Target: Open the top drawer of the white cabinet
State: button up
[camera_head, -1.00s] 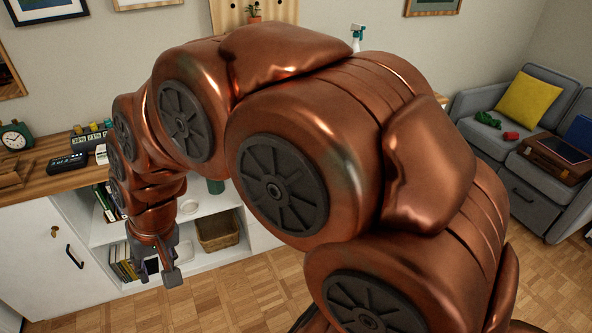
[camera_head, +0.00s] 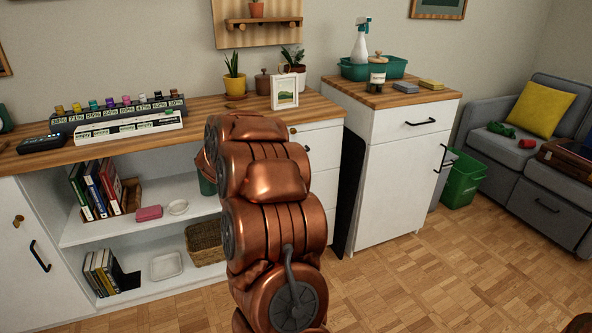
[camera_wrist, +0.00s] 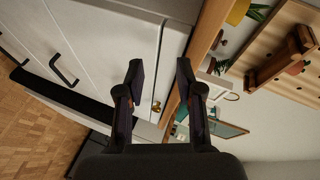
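A white drawer unit with a wooden top (camera_head: 330,160) stands right of the open shelves, partly behind my arm in the head view. Its top drawer (camera_wrist: 174,42) is shut, just under the wooden edge in the sideways-turned wrist view. A brass knob (camera_wrist: 157,106) shows between and beyond my fingers. My gripper (camera_wrist: 160,66) is open and empty, its fingers on either side of the knob in the picture; I cannot tell the remaining distance. The head view hides my gripper behind my arm. A separate white cabinet (camera_head: 392,185) at right has a shut top drawer (camera_head: 418,124) with a black handle.
A white picture frame (camera_head: 285,92) and plants stand on the wooden top. A spray bottle (camera_head: 361,42) and teal tray (camera_head: 396,68) sit on the right cabinet. A green bin (camera_head: 462,180) is beside it. The wooden floor (camera_head: 420,285) in front is clear.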

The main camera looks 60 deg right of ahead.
jog(key=s+d+f+m+g+h+b, duration=0.25)
jog(key=s+d+f, duration=0.2)
jog(key=d, duration=0.25)
jog(key=s+d+f+m+g+h+b, duration=0.2)
jog(key=s+d+f+m+g, duration=0.15)
jog(key=s+d, duration=0.25)
jog(key=shift+r+b+x, duration=0.1)
jog(key=shift+b+x, duration=0.1)
jog(key=shift+x, duration=1.8)
jog(key=shift+r+b+x, duration=0.15)
jog(key=shift+x, duration=1.85)
grip_shut()
